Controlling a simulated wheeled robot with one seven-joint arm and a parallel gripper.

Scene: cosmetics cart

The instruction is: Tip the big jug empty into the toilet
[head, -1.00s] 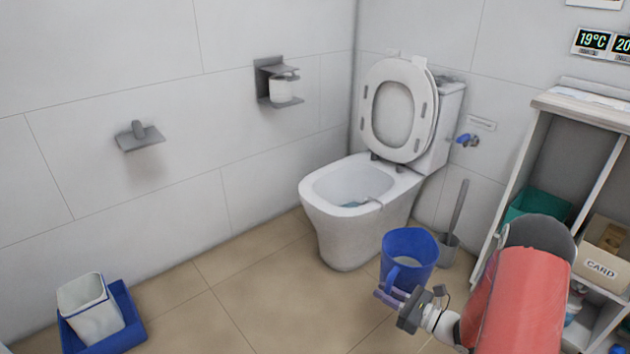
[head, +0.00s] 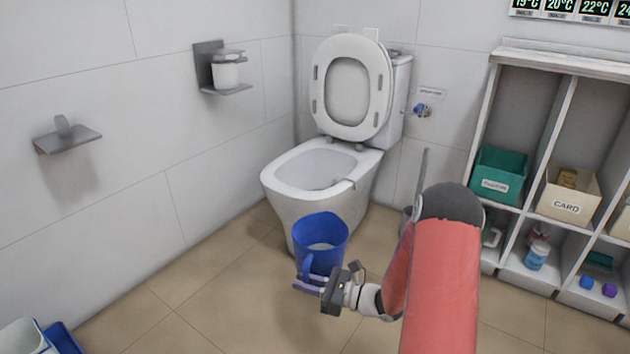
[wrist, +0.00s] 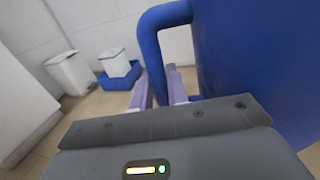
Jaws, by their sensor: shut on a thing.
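My gripper (head: 308,286) is shut on the jug's handle, at the jug's near side. In the wrist view the jug (wrist: 265,70) fills the right side and its handle (wrist: 150,45) comes down to my fingers (wrist: 160,88). The toilet (head: 315,185) stands behind the jug with its lid and seat raised and its bowl open. The jug overlaps the toilet's lower front in the picture; the gap between them is hard to judge.
A shelf unit (head: 497,60) with a green box (head: 498,175) and a card box (head: 568,196) stands at right. A toilet brush (head: 422,170) is partly hidden by my arm. A blue tray (head: 66,342) with a white bin lies at lower left. Floor left of the jug is clear.

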